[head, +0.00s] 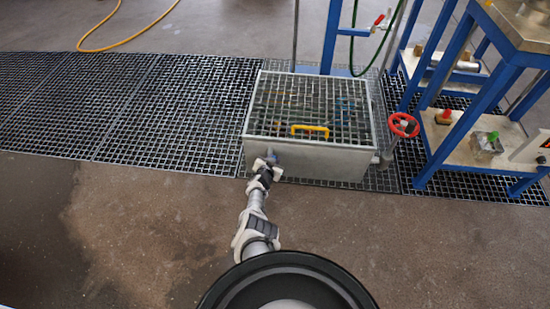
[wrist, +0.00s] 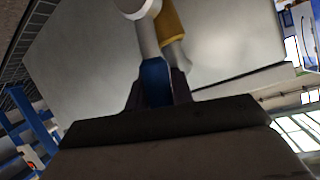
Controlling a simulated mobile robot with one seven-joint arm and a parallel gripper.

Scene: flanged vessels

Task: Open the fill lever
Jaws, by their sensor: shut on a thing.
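My gripper (head: 268,162) is at the front left of a grey metal tank (head: 325,164) with a grating on top. In the wrist view my gripper (wrist: 157,97) is shut on a blue lever handle (wrist: 156,78). A pale grey stem (wrist: 147,38) runs on from the blue part, beside a brass-coloured valve body (wrist: 172,22) near the tank's wall. The fingers hide part of the handle. In the head view the lever is small, and its angle is hard to tell.
A red lever (head: 379,20) sits on a pipe by the blue post behind. A blue-framed bench (head: 430,140) stands at right.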

